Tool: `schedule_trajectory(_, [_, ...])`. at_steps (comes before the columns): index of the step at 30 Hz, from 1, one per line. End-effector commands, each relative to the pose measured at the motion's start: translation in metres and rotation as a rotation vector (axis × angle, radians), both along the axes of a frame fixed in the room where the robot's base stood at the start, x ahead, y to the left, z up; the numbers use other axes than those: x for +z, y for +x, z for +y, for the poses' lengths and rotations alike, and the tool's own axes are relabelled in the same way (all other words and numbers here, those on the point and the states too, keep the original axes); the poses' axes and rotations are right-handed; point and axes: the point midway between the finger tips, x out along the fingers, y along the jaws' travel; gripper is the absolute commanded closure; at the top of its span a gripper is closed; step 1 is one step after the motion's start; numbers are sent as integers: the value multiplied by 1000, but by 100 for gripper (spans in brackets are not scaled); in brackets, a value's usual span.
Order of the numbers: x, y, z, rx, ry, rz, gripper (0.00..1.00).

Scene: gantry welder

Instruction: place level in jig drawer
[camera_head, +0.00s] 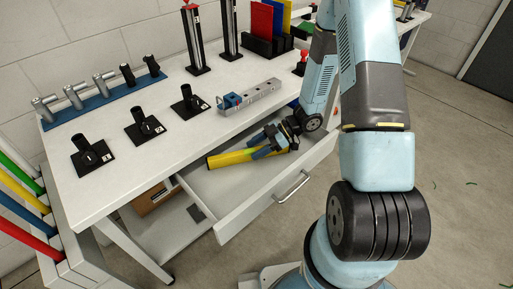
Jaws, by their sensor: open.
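The yellow level (229,158) lies in the open jig drawer (258,212), toward its back left by the tabletop edge. It looks slightly tilted, and I cannot tell whether it rests fully on the drawer floor. My gripper (262,148) is at the level's right part, with its blue fingers open around or just above it. The gripper hides part of the level's right end. The drawer is pulled out from under the white table, with a metal handle (291,187) on its front.
The white table (160,166) holds several black stands, a blue rack (104,96) of clamps and a grey metal block (252,97) near the drawer. Coloured bars (22,201) stand at the left. A cardboard box (153,197) sits on the shelf below. The drawer's front part is clear.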

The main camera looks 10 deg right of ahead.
Motion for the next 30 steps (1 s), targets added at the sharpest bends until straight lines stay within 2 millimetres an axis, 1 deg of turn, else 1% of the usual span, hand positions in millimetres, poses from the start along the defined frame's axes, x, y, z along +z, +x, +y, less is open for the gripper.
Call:
schedule_trajectory(5, [2,1,-3,0,0,-1,46])
schedule_trajectory(8, [7,2,-13,-1,-2,-3,46])
schedule_trajectory(15, [25,7,-45,-1,-2,-2,46])
schedule_trajectory(19, [32,9,-57,0,-1,-2,46])
schedule_trajectory(24, [36,9,-64,1,0,0,46])
schedule_trajectory(30, [36,9,-65,1,0,0,46])
